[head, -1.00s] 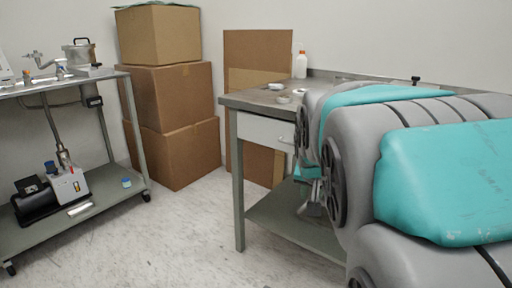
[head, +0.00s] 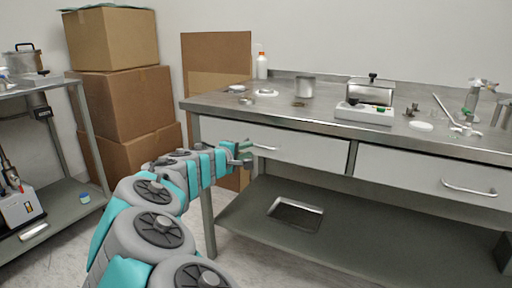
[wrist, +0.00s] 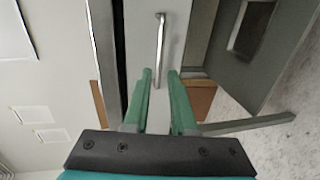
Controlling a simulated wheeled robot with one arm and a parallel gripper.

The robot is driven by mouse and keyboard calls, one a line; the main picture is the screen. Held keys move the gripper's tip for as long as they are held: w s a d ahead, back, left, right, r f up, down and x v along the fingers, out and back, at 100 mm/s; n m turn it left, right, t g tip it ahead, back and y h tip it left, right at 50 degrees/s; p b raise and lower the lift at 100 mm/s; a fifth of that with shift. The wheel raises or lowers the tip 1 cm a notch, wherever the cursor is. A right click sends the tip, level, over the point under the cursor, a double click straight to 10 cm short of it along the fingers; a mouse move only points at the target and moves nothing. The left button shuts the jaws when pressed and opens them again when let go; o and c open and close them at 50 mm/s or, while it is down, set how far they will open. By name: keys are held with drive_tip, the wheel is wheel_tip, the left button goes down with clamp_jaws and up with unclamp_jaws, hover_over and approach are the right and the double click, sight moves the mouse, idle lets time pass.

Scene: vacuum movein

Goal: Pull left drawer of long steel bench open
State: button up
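The long steel bench (head: 225,101) has two pale drawers under its top. The left drawer (head: 310,146) appears closed, its front flush beneath the bench edge. Its bar handle (head: 264,148) is at the front's left part. My gripper (head: 246,155) is at this handle, reaching in from the left. In the wrist view, my two green fingers (wrist: 160,72) are open. The handle (wrist: 160,45) runs lengthwise ahead of them, and its near end shows between the fingertips with gaps on both sides. The drawer front (wrist: 178,45) lies behind it.
The right drawer (head: 430,180) has its own handle. A lower shelf (head: 350,230) holds a metal-rimmed tray (head: 295,213). Stacked cardboard boxes (head: 125,100) and a wheeled cart (head: 65,205) stand left. Instruments, including a white device (head: 365,113), sit on the benchtop.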

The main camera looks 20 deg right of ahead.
sight(257, 146)
drive_tip(key=shift+p+x, duration=0.3)
drive_tip(key=shift+x, duration=3.55)
drive_tip(key=shift+c, duration=0.3)
clamp_jaws()
